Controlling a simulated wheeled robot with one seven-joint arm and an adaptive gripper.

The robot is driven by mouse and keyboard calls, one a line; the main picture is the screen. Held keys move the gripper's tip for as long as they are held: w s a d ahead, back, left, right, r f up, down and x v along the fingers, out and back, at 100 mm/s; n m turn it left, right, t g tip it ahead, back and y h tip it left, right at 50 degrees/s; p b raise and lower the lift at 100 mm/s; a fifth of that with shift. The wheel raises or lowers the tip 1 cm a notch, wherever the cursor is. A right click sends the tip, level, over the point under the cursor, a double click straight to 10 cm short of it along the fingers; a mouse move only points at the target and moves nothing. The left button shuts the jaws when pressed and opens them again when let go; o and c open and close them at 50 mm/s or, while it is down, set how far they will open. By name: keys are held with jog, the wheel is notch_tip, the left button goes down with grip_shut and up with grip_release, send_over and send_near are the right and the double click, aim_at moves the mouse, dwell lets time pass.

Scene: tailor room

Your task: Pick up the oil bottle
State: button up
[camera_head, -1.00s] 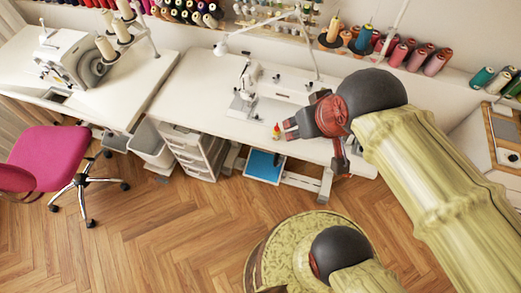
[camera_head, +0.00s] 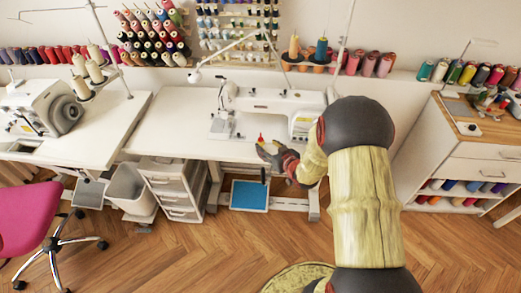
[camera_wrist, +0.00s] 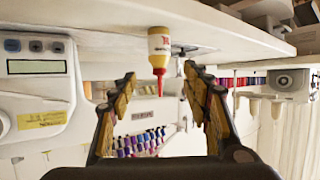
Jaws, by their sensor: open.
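The oil bottle (camera_wrist: 161,43) is small and pale yellow with a white-and-red label and a thin red nozzle. It stands on the white sewing table (camera_wrist: 105,18), which the wrist view shows upside down. In the head view the bottle (camera_head: 261,138) is small, near the table's front edge. My gripper (camera_head: 270,155) is at that edge, just in front of the bottle. In the wrist view my gripper (camera_wrist: 160,80) is open and empty. The bottle shows in the gap between its fingers, ahead of them, with no visible contact.
A white sewing machine (camera_head: 275,100) stands on the table behind the bottle. Drawers (camera_head: 172,188) and a blue pedal (camera_head: 249,195) are below the table. A wooden-topped cabinet (camera_head: 470,150) stands at right. Thread spools line the wall.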

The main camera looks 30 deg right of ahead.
aim_at(262, 144)
jog(key=shift+f, duration=0.5)
jog(key=shift+w+f, duration=0.2)
jog(key=shift+w, duration=0.15)
jog(key=b+x, duration=0.3)
jog(key=x, duration=0.3)
jog(key=shift+f, duration=0.2)
jog(key=shift+w, duration=0.35)
jog(key=shift+d, duration=0.1)
jog(key=shift+c, duration=1)
jog(key=c, duration=1)
jog(key=shift+r, duration=0.1)
